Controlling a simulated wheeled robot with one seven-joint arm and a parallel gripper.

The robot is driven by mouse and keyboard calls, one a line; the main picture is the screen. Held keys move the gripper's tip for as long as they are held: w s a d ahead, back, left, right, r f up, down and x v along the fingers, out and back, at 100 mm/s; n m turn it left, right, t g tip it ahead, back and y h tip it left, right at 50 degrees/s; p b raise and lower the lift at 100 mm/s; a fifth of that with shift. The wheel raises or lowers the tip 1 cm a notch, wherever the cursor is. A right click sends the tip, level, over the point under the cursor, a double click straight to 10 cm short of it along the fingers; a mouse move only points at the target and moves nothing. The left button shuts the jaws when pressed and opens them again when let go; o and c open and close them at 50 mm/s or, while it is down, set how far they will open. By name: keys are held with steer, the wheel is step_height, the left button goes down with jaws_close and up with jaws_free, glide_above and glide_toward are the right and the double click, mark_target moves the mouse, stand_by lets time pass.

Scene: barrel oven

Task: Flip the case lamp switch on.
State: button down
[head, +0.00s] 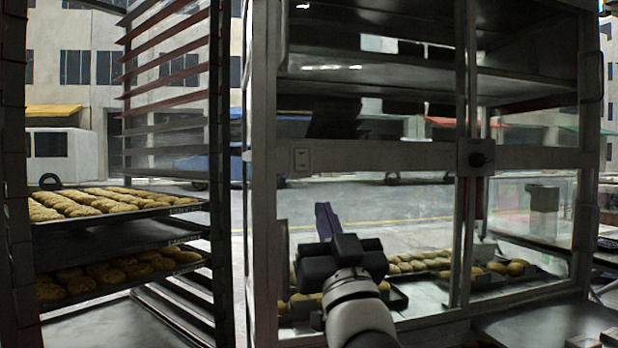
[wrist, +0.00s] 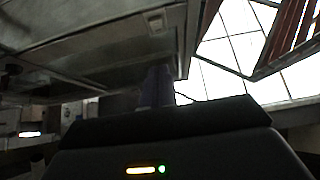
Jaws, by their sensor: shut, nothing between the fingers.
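A dark knob (head: 477,158) sits on the case's middle upright. Trays of pastries (head: 430,262) lie inside the lower case, partly behind my arm. A rack with pastry trays (head: 110,205) stands at the left. A counter (head: 550,322) is at the lower right.

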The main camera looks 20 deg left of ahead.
mark_target(302, 161)
steer(key=p+x, duration=0.1)
steer(key=x, duration=0.3)
steer(key=f+p+x, duration=0.1)
steer(key=x, duration=0.3)
steer(key=w+p+x, duration=0.1)
steer(key=x, duration=0.3)
steer(key=shift+a+f, duration=0.3)
steer(key=shift+a, duration=0.05)
steer(key=shift+w+a+f, duration=0.1)
steer(key=shift+w+a, duration=0.2)
steer(key=shift+w, duration=0.25)
